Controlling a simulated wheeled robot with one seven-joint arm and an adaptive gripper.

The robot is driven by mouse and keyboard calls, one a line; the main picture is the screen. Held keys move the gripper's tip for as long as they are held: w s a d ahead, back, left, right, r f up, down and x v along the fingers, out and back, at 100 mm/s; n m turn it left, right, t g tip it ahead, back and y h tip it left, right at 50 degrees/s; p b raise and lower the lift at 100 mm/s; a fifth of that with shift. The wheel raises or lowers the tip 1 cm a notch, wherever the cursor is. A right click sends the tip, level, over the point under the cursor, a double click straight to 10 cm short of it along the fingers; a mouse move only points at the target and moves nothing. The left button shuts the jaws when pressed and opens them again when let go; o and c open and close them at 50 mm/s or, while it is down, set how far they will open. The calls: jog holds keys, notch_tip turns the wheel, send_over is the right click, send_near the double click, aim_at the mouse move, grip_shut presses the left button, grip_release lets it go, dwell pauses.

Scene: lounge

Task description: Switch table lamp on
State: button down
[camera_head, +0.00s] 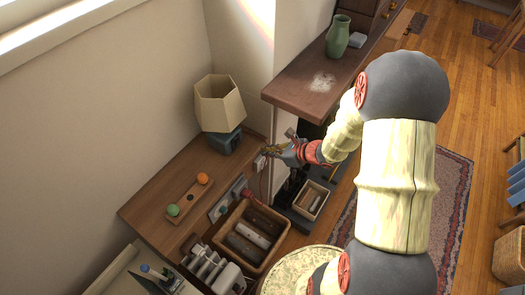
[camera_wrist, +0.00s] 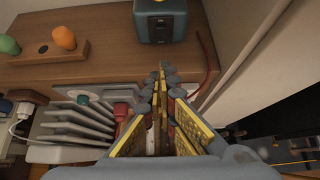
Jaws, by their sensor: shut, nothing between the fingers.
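The table lamp (camera_head: 219,103) stands upright at the back corner of a wooden table, with a cream faceted shade on a blue-grey block base. Its shade shows no clear glow. In the wrist view only the lamp's base (camera_wrist: 160,24) shows, at the top middle; the shade is out of frame. No switch can be made out clearly. My gripper (camera_head: 270,151) is shut and empty, at the table's right edge, to the right of and in front of the lamp base. In the wrist view its fingertips (camera_wrist: 161,76) point towards the base, apart from it.
A red cord (camera_wrist: 211,62) runs beside the lamp base. A dark shelf (camera_head: 300,92) with a green vase (camera_head: 338,36) stands right. A crate (camera_head: 222,218) is below.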

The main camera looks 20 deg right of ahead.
aim_at(237, 146)
jog(key=b+x, duration=0.2)
jog(key=x, duration=0.6)
jog(key=shift+a+f, duration=0.1)
jog(key=shift+f, duration=0.2)
jog(key=shift+w+a+r+b, duration=0.2)
jog(key=shift+w+a, duration=0.1)
jog(key=shift+w, duration=0.25)
jog(key=shift+w+a+r+b, duration=0.1)
jog(key=shift+w+a+r, duration=0.1)
jog(key=shift+w+a, duration=0.25)
jog(key=shift+w+a+r, duration=0.15)
jog(key=shift+w+a, duration=0.05)
jog(key=shift+w, duration=0.4)
jog(key=p, duration=0.1)
jog(key=r+p, duration=0.1)
jog(key=shift+w+a+g+h+p, duration=0.3)
jog(key=shift+g, duration=0.1)
jog(key=shift+f, duration=0.25)
